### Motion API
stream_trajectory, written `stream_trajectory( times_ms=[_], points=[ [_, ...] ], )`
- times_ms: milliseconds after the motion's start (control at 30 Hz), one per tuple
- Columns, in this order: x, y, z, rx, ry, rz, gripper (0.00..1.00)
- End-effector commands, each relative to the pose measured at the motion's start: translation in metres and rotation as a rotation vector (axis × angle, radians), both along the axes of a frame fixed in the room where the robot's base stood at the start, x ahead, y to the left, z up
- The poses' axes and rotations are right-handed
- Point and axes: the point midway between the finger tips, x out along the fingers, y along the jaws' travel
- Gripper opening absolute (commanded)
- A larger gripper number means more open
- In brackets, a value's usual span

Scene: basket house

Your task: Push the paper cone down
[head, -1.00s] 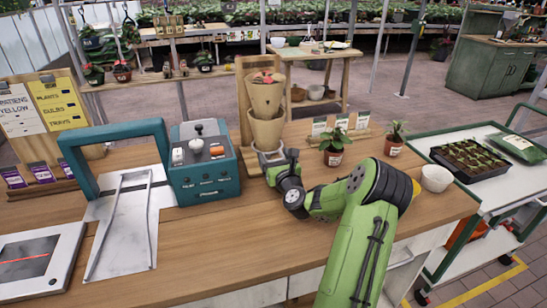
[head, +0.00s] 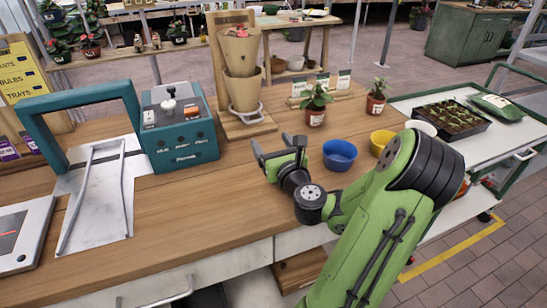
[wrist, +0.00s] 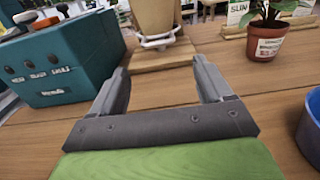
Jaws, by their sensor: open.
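The paper cone (head: 240,52) is tan and stands at the top of the wooden stand, above a second tan cone (head: 243,92) that sits in a white ring holder. Something reddish shows in the upper cone's mouth. In the wrist view only the lower part of a tan cone (wrist: 153,17) shows, ahead of and beyond my fingers. My gripper (head: 275,148) is open and empty, low over the counter in front of the stand. In the wrist view my gripper (wrist: 165,75) has both fingers spread, with bare wood between them.
A teal box with a knob and buttons (head: 178,135) stands left of the stand. A blue bowl (head: 339,155) and a yellow bowl (head: 381,141) are right of my gripper. Potted plants (head: 315,105) stand behind them.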

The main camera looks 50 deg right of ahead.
Motion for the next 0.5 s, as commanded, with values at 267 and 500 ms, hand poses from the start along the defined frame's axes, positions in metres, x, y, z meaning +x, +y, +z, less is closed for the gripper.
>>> stream_trajectory(
  times_ms=[267, 500],
  points=[
    [-0.0123, 0.0085, -0.0047, 0.003, 0.007, 0.001, 0.79],
    [-0.0114, 0.0086, -0.0028, -0.001, 0.011, 0.004, 0.71]
  ],
)
